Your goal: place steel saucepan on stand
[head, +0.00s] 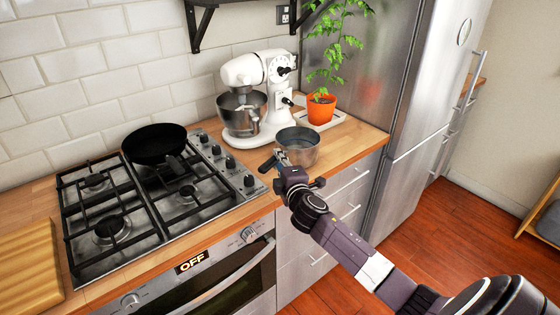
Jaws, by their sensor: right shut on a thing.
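The steel saucepan (298,148) is on or just above the wooden counter, in front of the white stand mixer; I cannot tell whether it touches the wood. It is upright and its dark handle (268,163) points toward the lower left. My right gripper (282,162) is shut on the saucepan at its handle side, and its fingers are partly hidden. The stand is not clearly identifiable; the gas hob (150,205) has black pan supports, and a white tray-like board (335,121) lies under the potted plant. My left gripper is not in view.
A black frying pan (155,143) sits on the hob's back burner. The stand mixer (262,95) and an orange plant pot (321,109) stand behind the saucepan. A steel fridge (400,150) borders the counter on the right. A wooden board (28,265) lies at the left.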

